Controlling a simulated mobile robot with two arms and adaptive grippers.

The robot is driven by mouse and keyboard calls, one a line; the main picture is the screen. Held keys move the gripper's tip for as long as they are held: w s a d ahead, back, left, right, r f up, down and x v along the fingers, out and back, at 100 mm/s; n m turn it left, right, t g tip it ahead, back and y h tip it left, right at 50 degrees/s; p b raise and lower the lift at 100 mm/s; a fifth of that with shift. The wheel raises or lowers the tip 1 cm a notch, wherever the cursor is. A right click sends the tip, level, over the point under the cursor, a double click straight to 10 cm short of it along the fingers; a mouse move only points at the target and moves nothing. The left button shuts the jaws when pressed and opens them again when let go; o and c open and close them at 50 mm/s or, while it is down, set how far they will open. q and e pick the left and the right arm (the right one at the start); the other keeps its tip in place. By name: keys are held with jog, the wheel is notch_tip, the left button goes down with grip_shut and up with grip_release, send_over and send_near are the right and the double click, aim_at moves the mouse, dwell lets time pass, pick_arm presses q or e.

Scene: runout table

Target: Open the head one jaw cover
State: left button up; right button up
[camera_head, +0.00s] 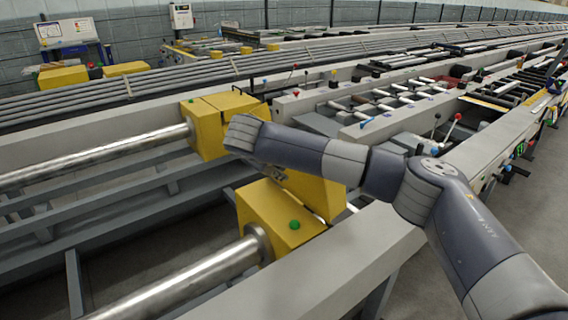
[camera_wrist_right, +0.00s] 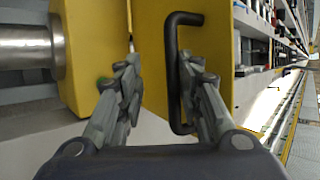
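In the wrist view, my right gripper (camera_wrist_right: 160,66) is open, its two fingers apart. A black bar handle (camera_wrist_right: 173,90) on a yellow cover (camera_wrist_right: 220,45) stands upright between them, close to the right finger; whether they touch I cannot tell. A yellow block (camera_wrist_right: 88,50) with a steel rod end is left of the cover. In the head view, my right arm crosses in front of the near yellow head (camera_head: 275,212), which has a green knob. My left gripper is not in view.
A second yellow head (camera_head: 208,128) stands further back, at the end of a long steel rod (camera_head: 100,152). Grey table rails (camera_head: 330,265) run along the heads. Colored levers (camera_head: 450,128) stand to the right. Bare floor lies at the right edge.

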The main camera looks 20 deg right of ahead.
jog(key=shift+a+r, duration=0.1)
jog(key=shift+a, duration=0.05)
jog(key=v, duration=1.1)
jog(key=shift+s+r, duration=0.3)
jog(key=shift+a, duration=0.1)
